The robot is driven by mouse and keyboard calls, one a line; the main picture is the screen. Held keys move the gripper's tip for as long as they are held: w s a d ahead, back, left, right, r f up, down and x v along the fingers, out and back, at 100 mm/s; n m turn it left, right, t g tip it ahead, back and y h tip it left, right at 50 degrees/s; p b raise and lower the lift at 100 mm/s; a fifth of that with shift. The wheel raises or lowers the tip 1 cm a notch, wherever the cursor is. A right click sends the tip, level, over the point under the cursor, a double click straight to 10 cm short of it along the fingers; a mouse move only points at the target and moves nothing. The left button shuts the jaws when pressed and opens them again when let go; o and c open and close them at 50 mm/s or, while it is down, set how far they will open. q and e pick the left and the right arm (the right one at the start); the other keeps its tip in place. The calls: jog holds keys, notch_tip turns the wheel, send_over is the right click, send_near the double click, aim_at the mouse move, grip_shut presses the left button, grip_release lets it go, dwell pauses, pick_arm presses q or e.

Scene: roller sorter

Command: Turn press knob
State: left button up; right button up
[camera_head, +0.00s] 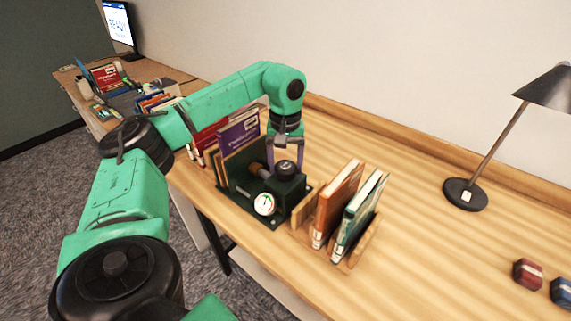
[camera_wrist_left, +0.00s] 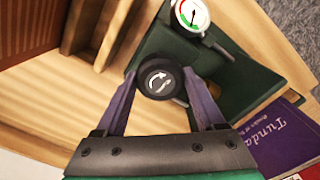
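The press (camera_head: 290,188) is a dark green device with a round black knob (camera_head: 286,168) on top and a white dial gauge (camera_head: 264,204) at its front. My left gripper (camera_head: 285,166) points down over the press. Its purple fingers stand on both sides of the knob, with narrow gaps visible in the left wrist view (camera_wrist_left: 159,80). My right gripper is out of view.
Purple and red books (camera_head: 238,133) stand behind and left of the press. A wooden rack (camera_head: 356,254) with orange and green books stands close on its right. A lamp (camera_head: 465,194) and two small blocks (camera_head: 527,274) are farther right. The table's middle is clear.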

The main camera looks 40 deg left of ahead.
pick_arm(q)
jog(key=shift+r+n, duration=0.1)
jog(key=shift+n, duration=0.3)
